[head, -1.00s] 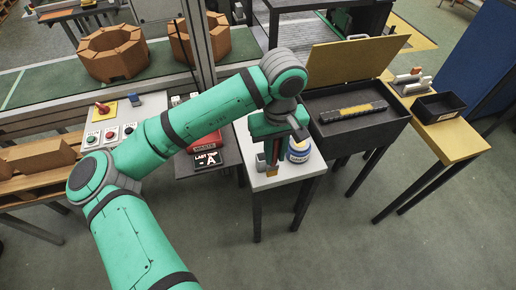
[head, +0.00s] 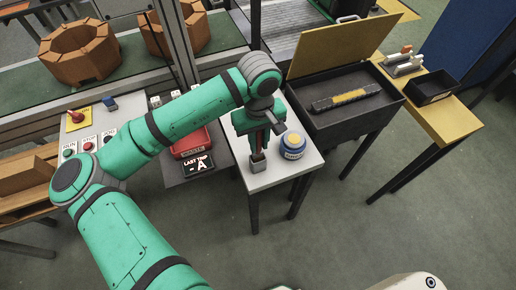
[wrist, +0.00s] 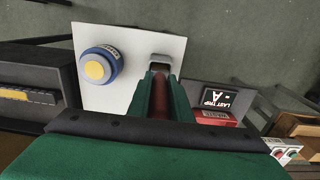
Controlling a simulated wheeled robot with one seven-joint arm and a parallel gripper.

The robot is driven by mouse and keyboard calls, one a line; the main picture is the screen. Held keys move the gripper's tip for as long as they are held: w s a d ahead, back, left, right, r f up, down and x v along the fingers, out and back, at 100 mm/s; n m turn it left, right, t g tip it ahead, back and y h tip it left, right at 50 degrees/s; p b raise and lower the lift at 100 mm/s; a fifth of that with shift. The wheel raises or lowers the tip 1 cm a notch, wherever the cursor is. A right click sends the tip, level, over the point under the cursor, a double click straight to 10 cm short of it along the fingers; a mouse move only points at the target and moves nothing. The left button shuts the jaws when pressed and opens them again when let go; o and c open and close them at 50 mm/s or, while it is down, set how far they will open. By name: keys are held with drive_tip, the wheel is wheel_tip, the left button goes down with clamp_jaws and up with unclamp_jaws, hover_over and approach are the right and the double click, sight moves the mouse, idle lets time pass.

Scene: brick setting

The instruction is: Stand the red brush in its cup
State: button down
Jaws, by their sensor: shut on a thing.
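My gripper (head: 259,138) is shut on the red brush (head: 257,140) and points down over the white table. The brush is upright, and its lower end is at the grey cup (head: 257,167). I cannot tell whether the tip is inside the cup or just above its rim. In the wrist view the red brush (wrist: 160,98) shows between the green fingers, with the grey cup (wrist: 160,58) right beyond its end. The fingers hide part of the brush.
A blue and white jar with a yellow lid (head: 293,146) stands right of the cup on the white table (head: 275,181). An open dark box (head: 340,115) stands to the right, and a "LAST TRIP" sign (head: 198,165) to the left. The table front is clear.

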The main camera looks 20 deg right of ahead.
sight(259, 154)
drive_tip(key=shift+f, duration=1.95)
drive_tip(key=c, duration=1.6)
unclamp_jaws()
wheel_tip(259, 154, up, 12)
drive_tip(key=shift+r, duration=0.2)
